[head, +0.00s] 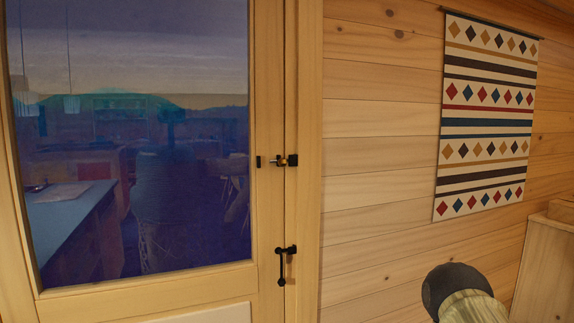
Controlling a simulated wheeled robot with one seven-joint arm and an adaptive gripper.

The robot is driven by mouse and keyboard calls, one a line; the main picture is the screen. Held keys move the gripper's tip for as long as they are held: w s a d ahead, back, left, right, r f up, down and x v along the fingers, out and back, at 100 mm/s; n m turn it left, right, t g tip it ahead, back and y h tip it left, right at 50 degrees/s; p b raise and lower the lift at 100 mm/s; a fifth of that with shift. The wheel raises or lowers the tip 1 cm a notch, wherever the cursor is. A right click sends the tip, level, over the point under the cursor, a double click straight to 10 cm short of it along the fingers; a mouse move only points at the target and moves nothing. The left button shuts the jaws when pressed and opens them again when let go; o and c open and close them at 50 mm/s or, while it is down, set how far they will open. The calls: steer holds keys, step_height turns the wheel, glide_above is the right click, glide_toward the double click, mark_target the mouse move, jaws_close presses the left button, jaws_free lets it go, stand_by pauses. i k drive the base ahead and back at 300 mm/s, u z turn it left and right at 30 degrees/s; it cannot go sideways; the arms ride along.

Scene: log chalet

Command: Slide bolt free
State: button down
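A small slide bolt (276,161) sits on the right stile of a glazed wooden door (268,215), around mid-height of the picture. It shows a short pale metal bar between a small black piece on its left and a larger black bracket (292,160) on its right, at the seam between door and frame. The bar appears to reach the right bracket; it is too small to tell how deep it goes. The door looks closed. A black pull handle (282,265) hangs below the bolt. My gripper is not in view.
The door's large dark glass pane (130,130) reflects a room. Right of the door frame (307,200) is a plank wall (385,160) with a patterned hanging (487,115). A wooden cabinet (545,265) stands at the lower right. Nothing visibly blocks the bolt.

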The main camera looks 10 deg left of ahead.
mark_target(282, 163)
steer(key=z, duration=0.05)
steer(key=k, duration=1.2)
steer(key=u, duration=0.75)
steer(key=i, duration=1.25)
steer(key=z, duration=0.35)
steer(key=i, duration=0.85)
steer(key=z, duration=0.6)
